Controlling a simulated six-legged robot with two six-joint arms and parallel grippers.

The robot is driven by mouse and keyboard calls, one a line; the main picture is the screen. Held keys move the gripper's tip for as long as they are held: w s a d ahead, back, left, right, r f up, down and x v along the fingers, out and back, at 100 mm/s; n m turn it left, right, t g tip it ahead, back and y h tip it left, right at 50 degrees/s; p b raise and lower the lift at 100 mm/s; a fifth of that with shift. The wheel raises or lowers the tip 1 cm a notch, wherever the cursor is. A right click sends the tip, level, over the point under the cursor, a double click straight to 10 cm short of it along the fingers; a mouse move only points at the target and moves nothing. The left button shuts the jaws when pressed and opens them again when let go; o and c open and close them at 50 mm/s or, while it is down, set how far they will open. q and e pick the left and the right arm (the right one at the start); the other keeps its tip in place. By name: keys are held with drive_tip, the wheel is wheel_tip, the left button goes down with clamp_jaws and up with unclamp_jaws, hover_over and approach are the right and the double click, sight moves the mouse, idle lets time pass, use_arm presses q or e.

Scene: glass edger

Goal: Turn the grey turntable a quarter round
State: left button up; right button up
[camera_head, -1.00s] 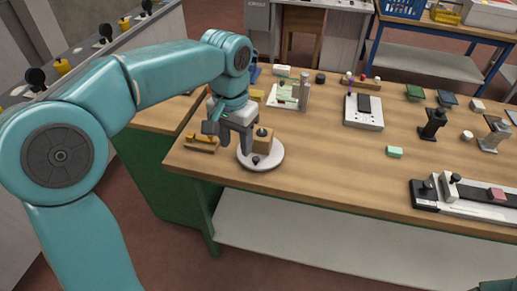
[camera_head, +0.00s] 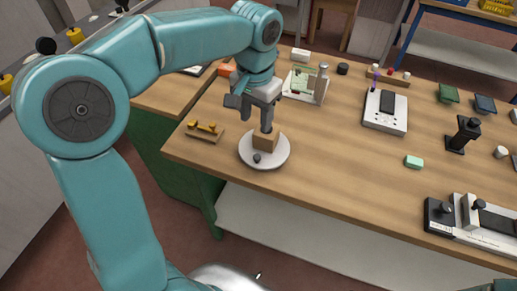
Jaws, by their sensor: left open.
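The grey turntable (camera_head: 244,154) is a pale round disc on the wooden bench near its front left edge. A wooden block (camera_head: 264,144) stands on it, and a small dark knob (camera_head: 257,158) sits near the disc's front rim. My left gripper (camera_head: 250,114) is open above and behind the turntable. One finger hangs over the block's top; I cannot tell whether it touches. The other finger is to the left, over the bench, with nothing between them. The top of the block is partly hidden by the finger. My right gripper is out of view.
A wooden rack with yellow pieces (camera_head: 204,130) lies left of the turntable. A device with a green board (camera_head: 300,85) stands behind it.

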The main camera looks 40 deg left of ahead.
sight(257, 157)
use_arm(q)
wheel_tip(257, 157, down, 13)
drive_tip(key=shift+f, duration=0.15)
drive_tip(key=shift+w+f, duration=0.2)
drive_tip(key=shift+f, duration=0.05)
drive_tip(key=shift+s+r, duration=0.1)
drive_tip(key=shift+s, duration=0.2)
drive_tip(key=shift+w, duration=0.15)
clamp_jaws()
